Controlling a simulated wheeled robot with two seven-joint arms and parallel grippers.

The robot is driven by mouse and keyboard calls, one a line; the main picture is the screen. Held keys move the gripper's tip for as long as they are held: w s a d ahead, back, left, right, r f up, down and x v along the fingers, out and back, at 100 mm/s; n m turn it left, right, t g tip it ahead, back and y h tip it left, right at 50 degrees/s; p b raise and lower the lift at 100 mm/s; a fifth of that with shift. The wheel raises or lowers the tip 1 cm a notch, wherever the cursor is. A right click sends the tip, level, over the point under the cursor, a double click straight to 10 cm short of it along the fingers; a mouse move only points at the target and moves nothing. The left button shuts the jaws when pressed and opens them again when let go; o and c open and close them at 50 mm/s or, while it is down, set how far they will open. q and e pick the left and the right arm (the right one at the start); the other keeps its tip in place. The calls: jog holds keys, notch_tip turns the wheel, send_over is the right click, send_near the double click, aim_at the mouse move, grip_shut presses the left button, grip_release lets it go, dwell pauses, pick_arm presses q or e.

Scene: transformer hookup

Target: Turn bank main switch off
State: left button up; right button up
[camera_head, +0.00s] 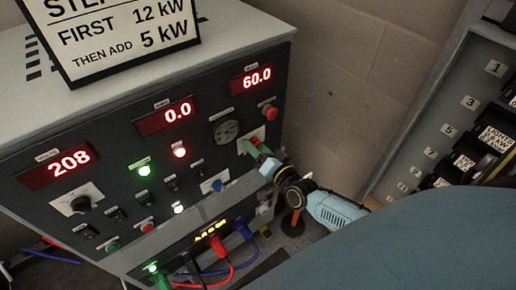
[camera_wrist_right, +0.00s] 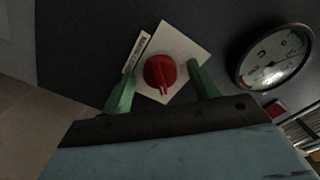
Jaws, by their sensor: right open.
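A red rotary knob (camera_wrist_right: 160,73) on a white square plate (camera_wrist_right: 178,50) is mounted on the dark panel in the right wrist view. A small label beside it is too small to read, so I cannot confirm it is the bank main switch. My right gripper (camera_wrist_right: 158,93) is open, with one green finger on each side of the knob and visible gaps between. In the head view my right gripper (camera_head: 256,147) is at the panel's right side, in front of the white plate (camera_head: 246,141), where the knob is hidden. My left gripper is not in view.
A round gauge (camera_head: 225,131) sits left of the plate, and a red button (camera_head: 269,112) is above it. Red displays read 208, 0.0 and 60.0. Cables (camera_head: 217,262) hang at the lower panel. A breaker panel (camera_head: 463,110) stands at right.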

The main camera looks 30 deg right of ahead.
jog(key=shift+c, duration=0.3)
jog(key=c, duration=0.9)
jog(key=shift+n, duration=0.3)
jog(key=n+p, duration=0.2)
jog(key=n, duration=0.6)
jog(key=shift+p, duration=0.4)
jog(key=n, duration=0.4)
jog(key=shift+d+n, duration=0.1)
jog(key=shift+n, duration=0.2)
jog(key=n, duration=0.4)
jog(key=shift+n, duration=0.4)
